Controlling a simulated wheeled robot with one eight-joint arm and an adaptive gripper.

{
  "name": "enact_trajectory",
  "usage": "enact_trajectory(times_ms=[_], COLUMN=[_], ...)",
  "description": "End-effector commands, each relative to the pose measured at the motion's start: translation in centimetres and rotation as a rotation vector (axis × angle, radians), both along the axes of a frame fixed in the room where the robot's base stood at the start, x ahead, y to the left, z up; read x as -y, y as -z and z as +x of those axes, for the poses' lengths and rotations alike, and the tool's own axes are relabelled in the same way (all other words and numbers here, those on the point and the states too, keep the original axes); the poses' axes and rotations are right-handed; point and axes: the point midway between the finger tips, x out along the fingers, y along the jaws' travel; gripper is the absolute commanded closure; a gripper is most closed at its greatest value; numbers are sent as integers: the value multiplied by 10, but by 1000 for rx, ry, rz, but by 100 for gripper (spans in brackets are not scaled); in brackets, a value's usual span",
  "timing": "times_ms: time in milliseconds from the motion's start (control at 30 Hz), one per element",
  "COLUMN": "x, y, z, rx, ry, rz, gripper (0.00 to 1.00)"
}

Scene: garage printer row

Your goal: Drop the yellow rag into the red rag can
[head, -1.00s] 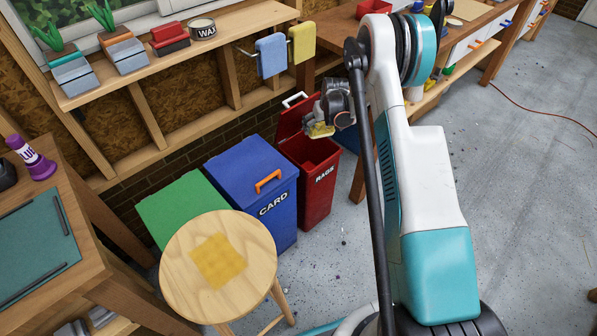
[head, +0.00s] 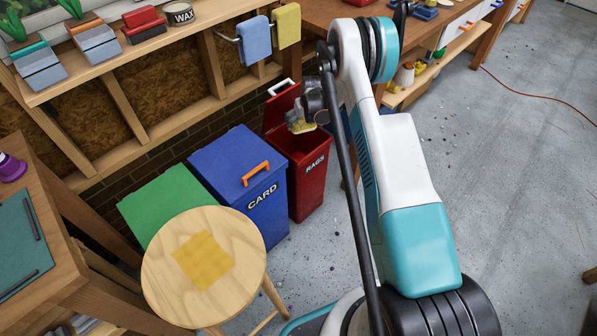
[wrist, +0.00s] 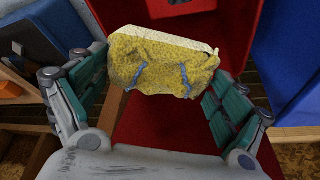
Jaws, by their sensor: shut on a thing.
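My gripper (head: 303,122) is above the open mouth of the red rag can (head: 313,186), which is lettered RAGS and has its lid tipped back. In the wrist view my gripper (wrist: 160,72) is shut on a bunched, speckled yellow rag (wrist: 150,62) with blue streaks. The rag hangs between the two green-padded fingers, with the can's red inside (wrist: 160,125) below and behind it. In the head view the rag is small and partly hidden by the gripper.
A blue CARD bin (head: 236,172) and a green-lidded bin (head: 160,203) stand left of the can. A round stool (head: 165,285) in front bears a flat yellow cloth (head: 203,260). Blue (head: 255,40) and yellow (head: 287,25) towels hang behind. A workbench (head: 330,30) stands behind right.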

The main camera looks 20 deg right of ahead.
Motion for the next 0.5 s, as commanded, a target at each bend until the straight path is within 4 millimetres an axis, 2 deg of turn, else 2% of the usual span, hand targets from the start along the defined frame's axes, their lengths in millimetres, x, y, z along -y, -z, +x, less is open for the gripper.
enact_trajectory(times_ms=[267, 300, 333, 500], x=[0, 0, 0, 0], y=[3, 3, 3, 2], z=[0, 0, 0, 0], rx=[0, 0, 0, 0], ry=[0, 0, 0, 0], rz=[0, 0, 0, 0], gripper=[35, 5, 0, 0])
